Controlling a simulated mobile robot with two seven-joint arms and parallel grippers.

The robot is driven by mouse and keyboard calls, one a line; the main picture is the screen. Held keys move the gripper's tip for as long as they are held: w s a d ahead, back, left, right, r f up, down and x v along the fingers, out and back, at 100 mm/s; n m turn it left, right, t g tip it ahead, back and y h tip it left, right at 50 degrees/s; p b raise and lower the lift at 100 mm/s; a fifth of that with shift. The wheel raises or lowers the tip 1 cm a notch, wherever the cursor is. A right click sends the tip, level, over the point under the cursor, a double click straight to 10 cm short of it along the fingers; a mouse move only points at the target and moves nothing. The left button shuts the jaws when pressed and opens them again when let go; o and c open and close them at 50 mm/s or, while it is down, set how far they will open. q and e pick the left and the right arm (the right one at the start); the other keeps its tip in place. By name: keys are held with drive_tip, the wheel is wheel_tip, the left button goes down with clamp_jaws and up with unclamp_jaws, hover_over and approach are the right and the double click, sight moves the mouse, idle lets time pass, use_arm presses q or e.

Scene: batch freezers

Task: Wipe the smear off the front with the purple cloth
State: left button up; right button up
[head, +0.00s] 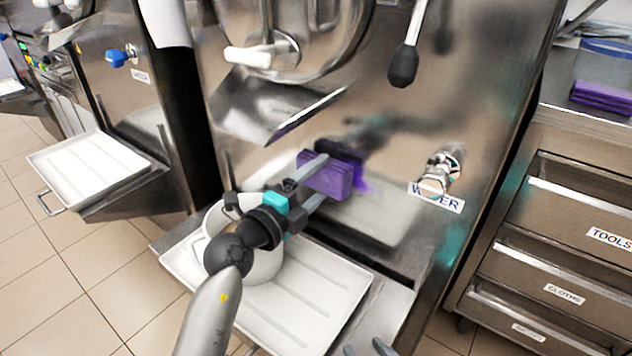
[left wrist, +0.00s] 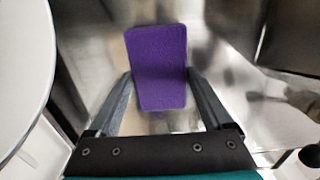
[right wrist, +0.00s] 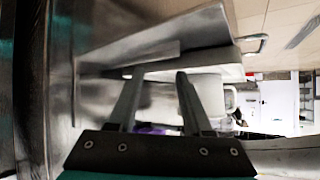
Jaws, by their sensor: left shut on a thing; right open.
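The purple cloth (head: 325,178) is a thick folded pad at the freezer's steel front (head: 300,150), below the chute. My left gripper (head: 318,180) is shut on it, with one finger on each side. The left wrist view shows the cloth (left wrist: 158,65) between the fingers (left wrist: 160,76). I cannot tell whether the cloth touches the steel. A purplish patch (head: 366,188) shows just right of the cloth; whether it is smear or reflection is unclear. My right gripper (head: 367,349) is open and empty at the bottom edge; its fingers also show in the right wrist view (right wrist: 157,77).
A white pot (head: 262,266) stands on the white drip tray (head: 318,318) under my left arm. A water tap (head: 440,172) and a black-knobbed lever (head: 404,66) stick out of the front. More purple cloth (head: 602,96) lies on the right counter above drawers (head: 560,235).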

sight(338, 186)
use_arm(q)
drive_tip(key=shift+w+d, duration=0.4)
drive_tip(key=shift+w, duration=0.15)
use_arm(e)
drive_tip(key=shift+r, duration=0.15)
use_arm(q)
drive_tip(key=d+p, duration=0.1)
drive_tip(key=s+p, duration=0.1)
drive_tip(key=shift+s+d+r+p, duration=0.15)
drive_tip(key=shift+s+d+p, duration=0.1)
drive_tip(key=shift+d+p, duration=0.15)
use_arm(e)
wheel_tip(338, 186, up, 2)
drive_tip(key=shift+r, duration=0.25)
use_arm(q)
drive_tip(key=shift+s+d+p, duration=0.45)
drive_tip(key=shift+d, duration=0.15)
use_arm(e)
drive_tip(key=shift+r, duration=0.5)
